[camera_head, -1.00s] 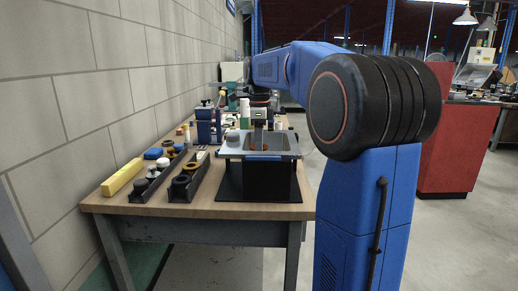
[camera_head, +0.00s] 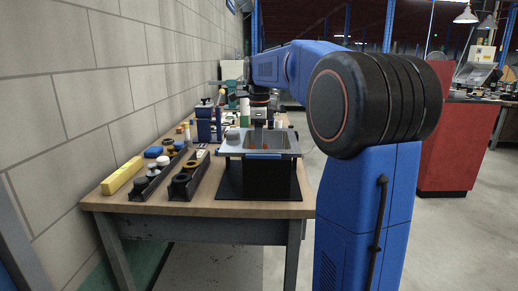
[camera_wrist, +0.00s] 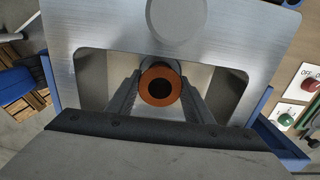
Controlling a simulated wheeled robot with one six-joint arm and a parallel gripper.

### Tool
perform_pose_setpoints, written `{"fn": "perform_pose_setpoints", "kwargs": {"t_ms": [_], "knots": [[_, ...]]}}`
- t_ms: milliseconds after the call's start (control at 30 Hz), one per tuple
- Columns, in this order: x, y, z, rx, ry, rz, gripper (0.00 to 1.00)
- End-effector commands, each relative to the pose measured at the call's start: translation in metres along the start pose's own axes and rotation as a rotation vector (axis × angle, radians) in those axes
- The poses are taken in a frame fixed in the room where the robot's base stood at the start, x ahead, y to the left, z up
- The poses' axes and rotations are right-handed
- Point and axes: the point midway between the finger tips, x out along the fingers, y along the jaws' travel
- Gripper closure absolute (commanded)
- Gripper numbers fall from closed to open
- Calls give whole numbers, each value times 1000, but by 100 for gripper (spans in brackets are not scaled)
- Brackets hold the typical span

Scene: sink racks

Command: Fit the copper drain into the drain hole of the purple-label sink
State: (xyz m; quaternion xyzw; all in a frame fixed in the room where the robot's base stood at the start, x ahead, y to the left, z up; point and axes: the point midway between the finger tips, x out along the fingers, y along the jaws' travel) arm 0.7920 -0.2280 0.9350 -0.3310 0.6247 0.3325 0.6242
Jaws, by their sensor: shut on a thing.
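The copper drain (camera_wrist: 160,85) is an orange-brown ring with a dark centre in the wrist view. My gripper (camera_wrist: 160,92) is shut on it, one finger on each side. The steel sink (camera_wrist: 110,30) lies around and below it, and the drain is over the basin opening. In the head view the sink (camera_head: 228,148) rests on a black stand, with my gripper (camera_head: 259,138) reaching down into its basin. A blue-looking strip shows on its front edge; I cannot make out a purple label. The drain hole is hidden, and I cannot tell whether the drain touches the basin.
Two black racks (camera_head: 189,180) with dark, white and yellow ring parts stand left of the sink. A yellow bar (camera_head: 122,175) lies by the wall. A blue device (camera_head: 208,125) stands behind the racks. The table front (camera_head: 240,208) is clear.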

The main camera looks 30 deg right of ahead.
Motion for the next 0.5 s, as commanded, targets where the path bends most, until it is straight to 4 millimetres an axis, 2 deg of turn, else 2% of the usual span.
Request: {"fn": "perform_pose_setpoints", "kwargs": {"t_ms": [500], "knots": [[6,0,0,0,0,0,79]]}}
